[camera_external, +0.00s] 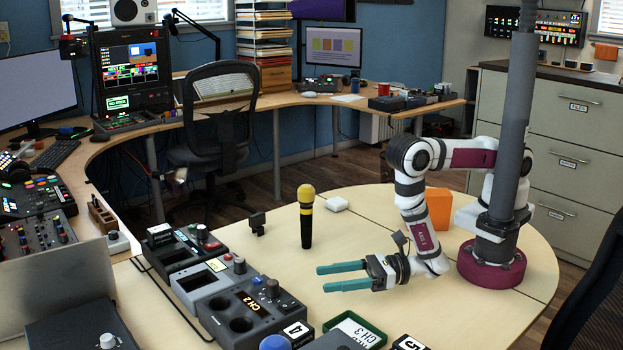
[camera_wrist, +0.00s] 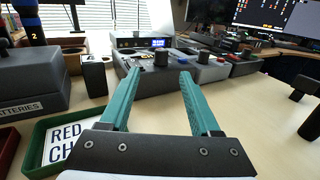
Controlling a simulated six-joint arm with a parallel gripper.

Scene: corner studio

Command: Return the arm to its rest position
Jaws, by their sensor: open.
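My arm stands on a round maroon base at the right of the round table (camera_external: 400,215) in the external view. My gripper (camera_external: 343,276) is low over the table, reaching left, with its teal fingers apart and nothing between them. In the wrist view my gripper (camera_wrist: 160,72) also shows open and empty, its fingers pointing toward a row of grey control modules (camera_wrist: 145,80). In the external view these modules (camera_external: 240,305) stand left of the fingertips, apart from them.
A yellow-topped black microphone (camera_external: 306,220) stands upright behind my gripper. An orange block (camera_external: 439,208) sits beside my arm. A green tray (camera_external: 362,325) with a card lies in front, and also shows in the wrist view (camera_wrist: 35,165). Bare tabletop lies around the microphone.

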